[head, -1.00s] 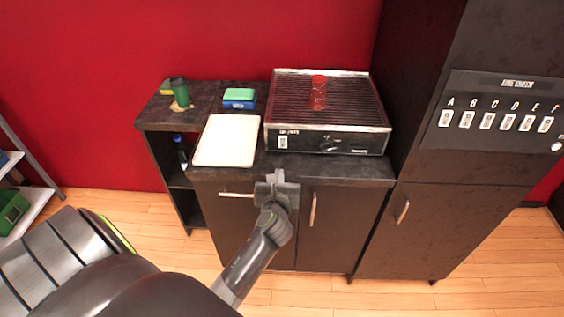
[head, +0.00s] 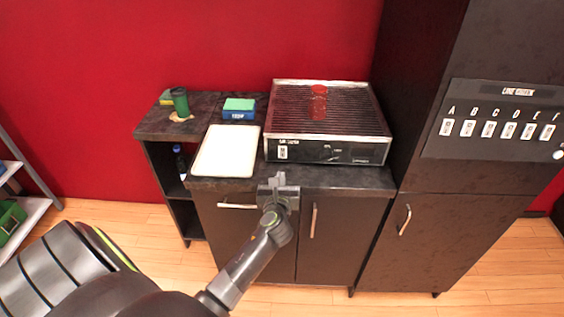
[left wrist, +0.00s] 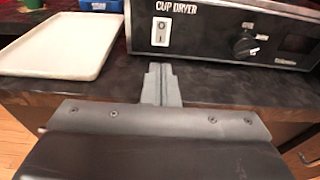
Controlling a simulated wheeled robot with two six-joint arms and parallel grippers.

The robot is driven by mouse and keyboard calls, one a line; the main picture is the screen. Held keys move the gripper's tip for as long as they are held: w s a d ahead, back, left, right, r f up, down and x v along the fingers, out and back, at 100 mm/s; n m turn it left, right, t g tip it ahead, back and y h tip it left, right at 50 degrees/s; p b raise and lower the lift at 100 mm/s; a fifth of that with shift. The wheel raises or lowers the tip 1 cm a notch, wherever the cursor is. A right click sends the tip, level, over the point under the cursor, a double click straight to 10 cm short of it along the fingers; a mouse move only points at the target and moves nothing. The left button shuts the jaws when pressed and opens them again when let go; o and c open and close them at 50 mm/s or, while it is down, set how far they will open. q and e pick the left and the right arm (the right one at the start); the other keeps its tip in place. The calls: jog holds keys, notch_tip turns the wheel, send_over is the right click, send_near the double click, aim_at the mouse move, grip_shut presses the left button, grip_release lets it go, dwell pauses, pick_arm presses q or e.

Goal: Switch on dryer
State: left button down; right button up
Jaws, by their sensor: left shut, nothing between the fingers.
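The cup dryer (head: 325,120) is a black box with a ribbed metal top, standing on the dark counter. A red cup (head: 318,102) stands on its top. In the left wrist view its front panel (left wrist: 215,30) reads "CUP DRYER" and carries a white rocker switch (left wrist: 161,31) marked 0 and I, with a black knob (left wrist: 246,45) to the right. My left gripper (head: 278,180) is shut and empty, just in front of the counter edge. In the left wrist view its fingertips (left wrist: 161,72) point toward the panel below the switch, apart from it. My right gripper is out of view.
A white tray (head: 226,151) lies left of the dryer. A tall dark cabinet (head: 440,200) with a lettered switch panel (head: 493,122) stands on the right.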

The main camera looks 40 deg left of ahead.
aim_at(282, 157)
pick_arm(q)
jog(key=x, duration=0.9)
jog(key=shift+f, duration=0.1)
jog(key=shift+w+a+f+b, duration=0.1)
jog(key=shift+f+b, duration=0.15)
jog(key=shift+b, duration=0.9)
jog(key=shift+r, duration=0.25)
